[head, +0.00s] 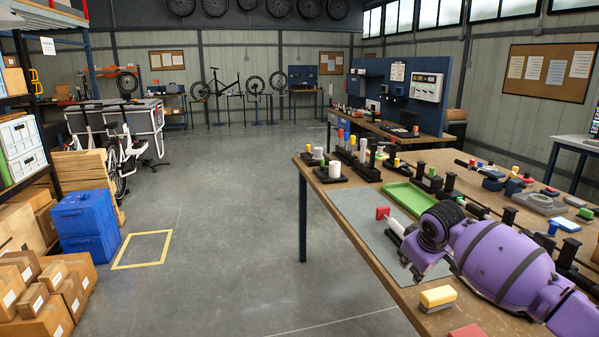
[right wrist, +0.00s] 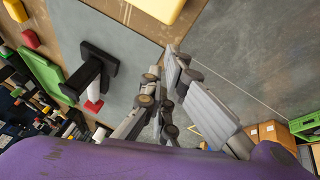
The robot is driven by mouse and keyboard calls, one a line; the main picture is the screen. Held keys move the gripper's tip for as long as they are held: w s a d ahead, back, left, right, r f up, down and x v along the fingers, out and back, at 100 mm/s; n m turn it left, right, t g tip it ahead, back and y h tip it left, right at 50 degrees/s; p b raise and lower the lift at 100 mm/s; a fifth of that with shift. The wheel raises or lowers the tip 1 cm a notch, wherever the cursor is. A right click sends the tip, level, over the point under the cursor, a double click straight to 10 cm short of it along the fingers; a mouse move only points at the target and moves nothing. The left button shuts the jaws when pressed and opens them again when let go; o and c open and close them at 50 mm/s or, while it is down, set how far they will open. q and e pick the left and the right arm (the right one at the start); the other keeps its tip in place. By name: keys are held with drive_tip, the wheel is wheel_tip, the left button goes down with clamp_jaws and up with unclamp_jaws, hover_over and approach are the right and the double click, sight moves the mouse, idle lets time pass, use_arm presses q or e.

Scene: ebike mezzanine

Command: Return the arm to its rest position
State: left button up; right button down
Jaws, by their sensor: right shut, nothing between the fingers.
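My right arm (head: 497,262), purple with dark bands, comes in from the lower right over the near part of the workbench (head: 385,290). Its gripper (head: 415,272) hangs over the bench's left edge area and is partly hidden by the wrist. In the right wrist view the grey fingers of this gripper (right wrist: 172,62) are closed with nothing held. My left gripper is not in view.
A yellow block (head: 438,298) lies near the gripper on the bench. A grey mat (head: 358,212), green tray (head: 408,198) and red-ended part (head: 383,213) lie beyond. Many small parts crowd the bench's right side. Floor left of the bench is clear; blue crates (head: 84,222) stand farther left.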

drive_tip(key=s+a+f+n+t+y, duration=0.1)
drive_tip(key=s+a+f+t+y, duration=0.3)
drive_tip(key=a+f, duration=0.7)
drive_tip(key=s+a+f, duration=0.5)
drive_tip(key=s+f, duration=0.1)
drive_tip(key=s, duration=0.5)
drive_tip(key=s+d+f+m+h, duration=0.1)
drive_tip(key=s+f, duration=0.3)
drive_tip(key=s, duration=0.8)
drive_tip(key=s+d+f+m+h, duration=0.1)
drive_tip(key=s+d+f+m, duration=0.1)
drive_tip(key=s, duration=1)
drive_tip(key=s+d+f+m+g+h+p, duration=0.1)
drive_tip(key=s+f, duration=0.5)
drive_tip(key=s, duration=0.6)
drive_tip(key=shift+d+f+m, duration=0.15)
drive_tip(key=shift+d+m, duration=0.55)
drive_tip(key=shift+m, duration=0.4)
